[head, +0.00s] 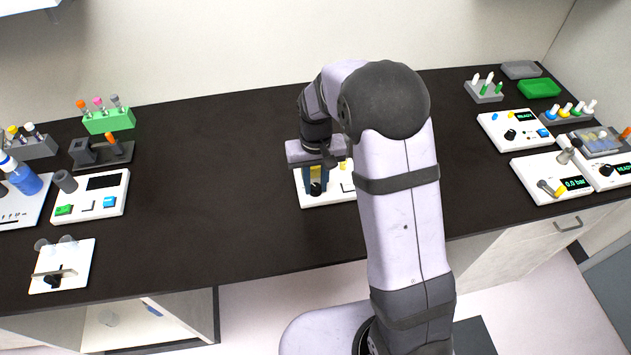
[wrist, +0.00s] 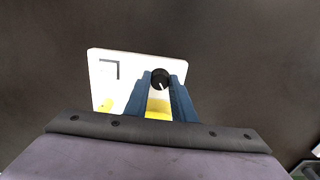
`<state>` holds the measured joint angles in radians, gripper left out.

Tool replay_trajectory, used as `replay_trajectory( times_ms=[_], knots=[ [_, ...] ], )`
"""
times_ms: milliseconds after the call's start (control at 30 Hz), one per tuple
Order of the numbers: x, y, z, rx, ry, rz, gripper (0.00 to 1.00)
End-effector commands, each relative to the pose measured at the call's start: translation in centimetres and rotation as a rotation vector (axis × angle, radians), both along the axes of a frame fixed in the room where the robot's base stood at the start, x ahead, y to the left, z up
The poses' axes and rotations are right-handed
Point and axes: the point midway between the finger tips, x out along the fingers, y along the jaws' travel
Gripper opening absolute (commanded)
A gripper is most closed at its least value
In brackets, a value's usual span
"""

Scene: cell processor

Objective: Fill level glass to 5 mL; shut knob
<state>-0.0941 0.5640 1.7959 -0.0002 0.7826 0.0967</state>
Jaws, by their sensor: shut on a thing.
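My gripper (head: 316,188) reaches down over a small white panel (head: 305,200) in the middle of the bench. In the wrist view its two blue fingers (wrist: 161,79) are shut on a round black knob (wrist: 160,76) with a white pointer line. The panel (wrist: 135,62) also carries a black L-shaped mark (wrist: 110,69) and a yellow part (wrist: 158,108) between the fingers.
At the left stand a white device with a dark screen (head: 103,183), a green tube rack (head: 107,121) and a white plate (head: 80,262) with a black knob. Several devices, including a pressure unit (head: 535,170), crowd the right.

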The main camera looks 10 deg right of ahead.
Motion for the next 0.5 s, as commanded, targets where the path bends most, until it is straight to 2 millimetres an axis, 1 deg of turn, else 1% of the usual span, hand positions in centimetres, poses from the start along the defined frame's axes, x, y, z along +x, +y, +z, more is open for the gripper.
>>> replay_trajectory(
  times_ms=[100,200,300,500],
  knots=[
    [0.05,-0.02,0.09,0.0,-0.001,0.11,0.01],
    [0.06,-0.03,0.09,0.0,-0.002,0.178,0.01],
    [0.07,-0.03,0.09,0.0,-0.002,0.211,0.01],
    [0.09,-0.03,0.1,0.0,-0.003,0.217,0.01]
  ],
)
